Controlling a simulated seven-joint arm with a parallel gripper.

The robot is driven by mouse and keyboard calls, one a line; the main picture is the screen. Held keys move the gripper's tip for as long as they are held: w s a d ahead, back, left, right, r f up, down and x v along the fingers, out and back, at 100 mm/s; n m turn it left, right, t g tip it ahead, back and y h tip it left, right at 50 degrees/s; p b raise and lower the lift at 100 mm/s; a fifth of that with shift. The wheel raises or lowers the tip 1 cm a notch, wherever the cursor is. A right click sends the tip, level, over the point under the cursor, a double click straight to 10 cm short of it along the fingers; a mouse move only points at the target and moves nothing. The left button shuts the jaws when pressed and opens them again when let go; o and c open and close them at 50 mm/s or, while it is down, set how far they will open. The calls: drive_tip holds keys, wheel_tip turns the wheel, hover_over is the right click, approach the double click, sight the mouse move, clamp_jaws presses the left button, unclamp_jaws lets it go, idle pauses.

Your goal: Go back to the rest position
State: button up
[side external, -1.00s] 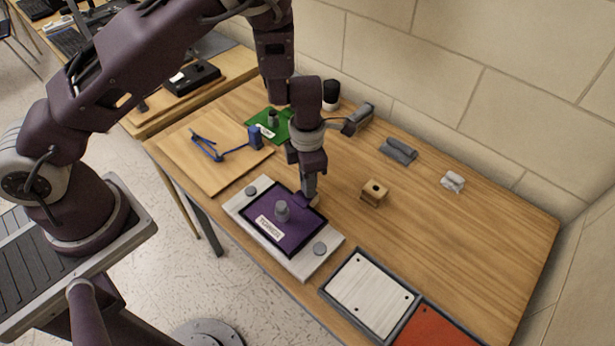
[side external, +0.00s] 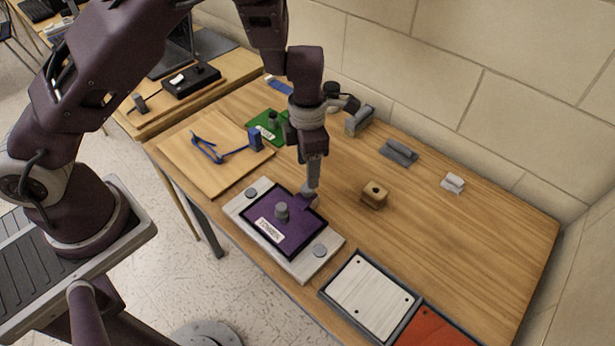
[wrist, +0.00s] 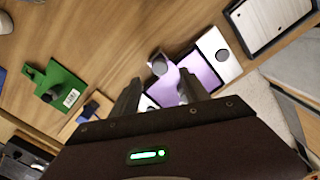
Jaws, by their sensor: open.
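My gripper (side external: 311,186) is open and stands above the back right corner of a purple plate (side external: 268,224). In the wrist view its two fingers (wrist: 160,92) are apart with nothing held between them. The purple plate also shows there (wrist: 206,74), with a tab and a grey round part (wrist: 159,66) beyond the fingers. The plate lies on a light grey block (side external: 299,264) and carries a grey knob (side external: 282,210) and a white label. The fingers hide part of the plate in the wrist view.
A small wooden block (side external: 375,195), grey holder (side external: 399,152) and white holder (side external: 453,182) stand right. White (side external: 370,292) and red (side external: 432,332) trays lie in front.

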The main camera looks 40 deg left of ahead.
drive_tip(key=s+r+m+t+h, duration=0.1)
drive_tip(key=s+r+m+h, duration=0.1)
drive_tip(key=s+r+m, duration=0.55)
drive_tip(key=s+r+m+t+h, duration=0.1)
drive_tip(key=s+r+m, duration=0.1)
drive_tip(key=r+m, duration=0.95)
drive_tip(key=s+a+r+m+t+y, duration=0.1)
drive_tip(key=s+a+r+m, duration=0.2)
drive_tip(key=s+r+m, duration=0.1)
drive_tip(key=s+a+r+m+t+y, duration=0.2)
drive_tip(key=s+a+r+m, duration=0.1)
drive_tip(key=s+m, duration=0.4)
drive_tip(key=s+r, duration=0.1)
drive_tip(key=s, duration=0.1)
drive_tip(key=shift+s+a+t, duration=0.2)
drive_tip(key=shift+s+t, duration=0.1)
